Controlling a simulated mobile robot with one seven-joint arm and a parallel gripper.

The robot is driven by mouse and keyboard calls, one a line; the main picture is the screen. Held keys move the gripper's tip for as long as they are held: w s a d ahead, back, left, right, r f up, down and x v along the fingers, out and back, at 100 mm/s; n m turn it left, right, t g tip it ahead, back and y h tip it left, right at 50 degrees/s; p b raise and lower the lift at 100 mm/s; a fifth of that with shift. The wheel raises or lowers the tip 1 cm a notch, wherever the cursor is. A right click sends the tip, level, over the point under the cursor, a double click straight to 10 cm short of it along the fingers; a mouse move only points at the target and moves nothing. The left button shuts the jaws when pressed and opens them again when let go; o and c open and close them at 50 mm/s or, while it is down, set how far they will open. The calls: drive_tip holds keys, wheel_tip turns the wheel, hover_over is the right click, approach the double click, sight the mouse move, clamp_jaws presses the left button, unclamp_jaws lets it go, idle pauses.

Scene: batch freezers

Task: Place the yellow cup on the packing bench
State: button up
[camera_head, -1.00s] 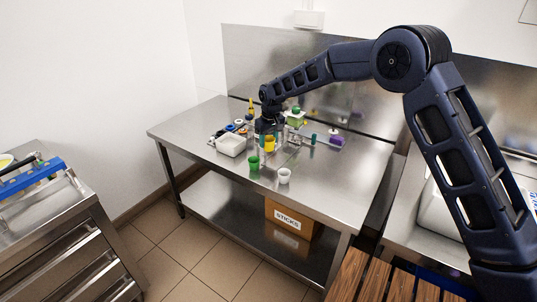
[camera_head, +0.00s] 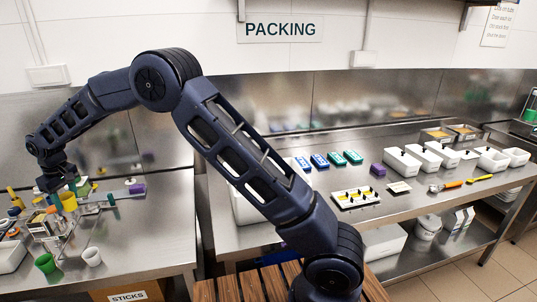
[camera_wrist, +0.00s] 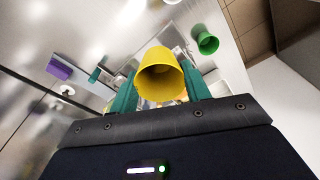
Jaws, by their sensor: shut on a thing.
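The yellow cup (camera_head: 68,201) is in my gripper (camera_head: 62,190) over the left steel table in the head view. In the wrist view the yellow cup (camera_wrist: 162,76) sits between the two teal fingers of my gripper (camera_wrist: 158,88), its open mouth facing the camera. The fingers are shut on it, and it appears held above the tabletop. The packing bench (camera_head: 405,206) is the long steel bench at the right, under the PACKING sign (camera_head: 280,30).
A green cup (camera_head: 45,263) and a white cup (camera_head: 92,257) stand below the gripper. A purple block (camera_head: 137,188) is nearby. The packing bench holds blue and green packs, a white-yellow tray (camera_head: 355,198), several white bins and an orange-handled tool (camera_head: 445,186). Bare steel lies along its front.

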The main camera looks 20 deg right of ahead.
drive_tip(key=w+d+r+m, duration=0.2)
drive_tip(key=w+d+m, duration=0.3)
drive_tip(key=w+d, duration=1.9)
drive_tip(key=w+d+r+m, duration=0.15)
drive_tip(key=w+d, duration=0.25)
drive_tip(key=d, duration=1.3)
drive_tip(key=w+d+m, duration=0.3)
drive_tip(key=w+d, duration=0.1)
drive_tip(key=d, duration=1.2)
drive_tip(key=s+d+m+h, duration=0.1)
drive_tip(key=d+m, duration=0.2)
drive_tip(key=d, duration=1.5)
drive_tip(key=m+h, duration=0.1)
drive_tip(key=m, duration=0.6)
hover_over(349, 179)
drive_tip(key=shift+t, duration=0.3)
drive_tip(key=f, duration=1.7)
drive_tip(key=shift+s+a+f, duration=0.2)
drive_tip(key=shift+a+f, duration=0.05)
